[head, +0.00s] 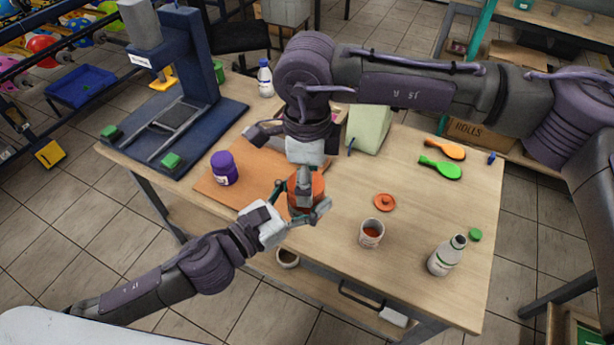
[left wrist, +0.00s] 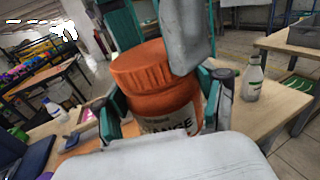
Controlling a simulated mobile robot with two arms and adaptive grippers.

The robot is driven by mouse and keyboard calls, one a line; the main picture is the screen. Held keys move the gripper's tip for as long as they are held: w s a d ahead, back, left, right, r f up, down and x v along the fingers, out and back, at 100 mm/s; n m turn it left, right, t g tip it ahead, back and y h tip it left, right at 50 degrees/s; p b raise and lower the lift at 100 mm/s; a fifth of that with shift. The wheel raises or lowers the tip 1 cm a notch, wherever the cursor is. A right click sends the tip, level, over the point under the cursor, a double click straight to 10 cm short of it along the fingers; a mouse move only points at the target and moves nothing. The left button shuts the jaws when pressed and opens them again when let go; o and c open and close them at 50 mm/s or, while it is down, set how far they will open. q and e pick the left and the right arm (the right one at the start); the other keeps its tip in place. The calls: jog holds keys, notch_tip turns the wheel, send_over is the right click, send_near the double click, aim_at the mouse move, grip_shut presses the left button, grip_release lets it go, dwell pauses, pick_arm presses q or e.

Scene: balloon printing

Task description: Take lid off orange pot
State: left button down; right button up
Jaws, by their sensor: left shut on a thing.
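The orange pot (head: 306,190) is between my two arms over the near part of the table. My left gripper (head: 300,208) is shut on its body from the near side. In the left wrist view the pot (left wrist: 172,118) has a white label and its ribbed orange lid (left wrist: 150,66) is on it. The pot looks slightly tilted there. My right gripper (head: 303,162) points down just above the pot, hiding part of it. A grey finger part shows beside the lid in the left wrist view. Whether the right gripper touches the lid or is closed cannot be seen.
A purple pot (head: 225,168) stands on the brown board (head: 208,190). An open pot (head: 371,233) and an orange disc (head: 385,202) lie right of my grippers. A white bottle (head: 446,256) stands near the right front edge. A blue press (head: 190,60) stands at left.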

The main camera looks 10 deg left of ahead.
pick_arm(q)
jog(key=shift+s+d+r, duration=0.15)
jog(key=shift+d, duration=0.05)
pick_arm(e)
jog(key=n, duration=0.4)
jog(key=shift+w+n, duration=0.15)
jog(key=shift+n, duration=0.25)
jog(key=n, duration=0.4)
jog(key=shift+a+n, duration=0.1)
jog(key=shift+n, duration=0.2)
jog(key=n, duration=0.4)
jog(key=shift+w, duration=0.15)
jog(key=n, duration=0.3)
jog(key=shift+a+n, duration=0.1)
jog(key=shift+n, duration=0.2)
jog(key=shift+r, duration=0.15)
pick_arm(q)
jog(key=shift+f, duration=0.2)
pick_arm(e)
jog(key=shift+r, duration=0.75)
pick_arm(q)
jog(key=shift+a, duration=0.1)
pick_arm(e)
jog(key=shift+r, duration=0.3)
